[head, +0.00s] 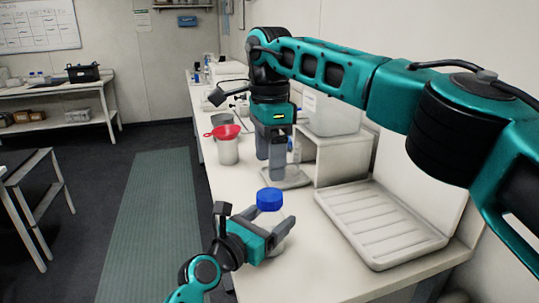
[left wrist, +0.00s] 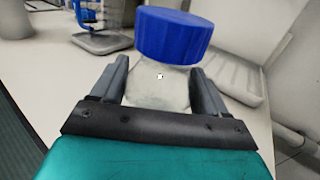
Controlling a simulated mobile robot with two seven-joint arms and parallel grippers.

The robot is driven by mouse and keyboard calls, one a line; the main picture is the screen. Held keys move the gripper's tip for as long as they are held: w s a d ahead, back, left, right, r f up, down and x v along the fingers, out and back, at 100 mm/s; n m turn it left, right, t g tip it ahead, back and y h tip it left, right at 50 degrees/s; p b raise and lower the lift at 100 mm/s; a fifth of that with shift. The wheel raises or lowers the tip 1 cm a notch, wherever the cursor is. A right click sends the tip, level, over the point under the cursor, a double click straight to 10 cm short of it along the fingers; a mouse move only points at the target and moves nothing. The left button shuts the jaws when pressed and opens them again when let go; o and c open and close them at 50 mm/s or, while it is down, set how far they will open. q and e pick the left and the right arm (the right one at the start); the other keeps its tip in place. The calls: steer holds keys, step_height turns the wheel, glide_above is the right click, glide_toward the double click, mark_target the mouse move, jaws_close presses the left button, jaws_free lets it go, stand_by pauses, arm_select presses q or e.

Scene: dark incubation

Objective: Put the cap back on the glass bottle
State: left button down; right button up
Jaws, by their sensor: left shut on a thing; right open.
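The glass bottle (head: 284,243) stands near the front edge of the bench, partly hidden by my left gripper. In the left wrist view its clear body (left wrist: 160,90) sits between the two fingers. The blue cap (head: 270,199) is at the top of the bottle, and in the left wrist view it looms large and looks slightly tilted (left wrist: 173,36). I cannot tell whether it is seated or screwed down. My left gripper (head: 268,222) is shut on the bottle. My right gripper (head: 271,163) points down behind the cap, open and empty, its fingers apart.
A white ribbed tray (head: 405,247) lies to the right on the bench. A white shelf unit (head: 345,158) with a clear bin (head: 332,118) stands behind it. The bench front is clear.

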mark_target(270, 194)
steer(key=shift+f, duration=4)
